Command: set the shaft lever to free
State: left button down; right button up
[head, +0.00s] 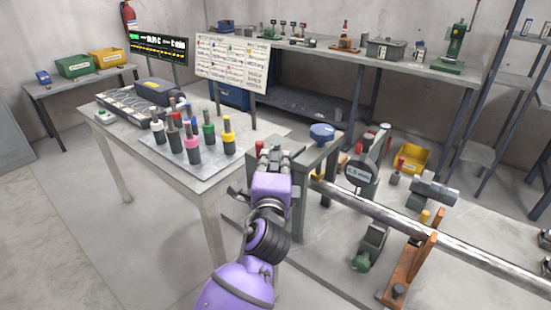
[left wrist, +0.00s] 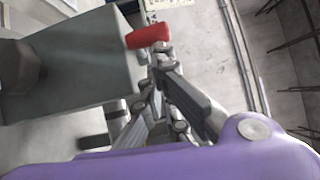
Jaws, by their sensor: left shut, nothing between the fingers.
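A red handle (left wrist: 148,37), which looks like the shaft lever, sticks out beside a grey metal block (left wrist: 85,70) in the left wrist view. A small red end (head: 259,145), likely the same handle, shows just past my left gripper (head: 277,157) in the head view. That gripper also shows in the left wrist view (left wrist: 160,68), shut and empty, its tips close below the red handle. I cannot tell whether they touch it. The long steel shaft (head: 400,222) runs to the right from the grey frame. My right gripper is not in view.
A dial gauge (head: 361,172) and an orange bracket (head: 411,270) stand along the shaft. A table (head: 182,190) with several coloured-top tools (head: 193,140) is at left. A blue knob (head: 322,132) tops the frame near my gripper. Open floor lies at lower left.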

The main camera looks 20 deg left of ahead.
pick_arm(q)
jog(key=shift+a+r+m+h+p, duration=0.1)
jog(key=shift+a+m+h+p, duration=0.2)
jog(key=shift+p, duration=0.05)
jog(key=shift+s+a+h, duration=0.1)
jog(key=shift+h, duration=0.2)
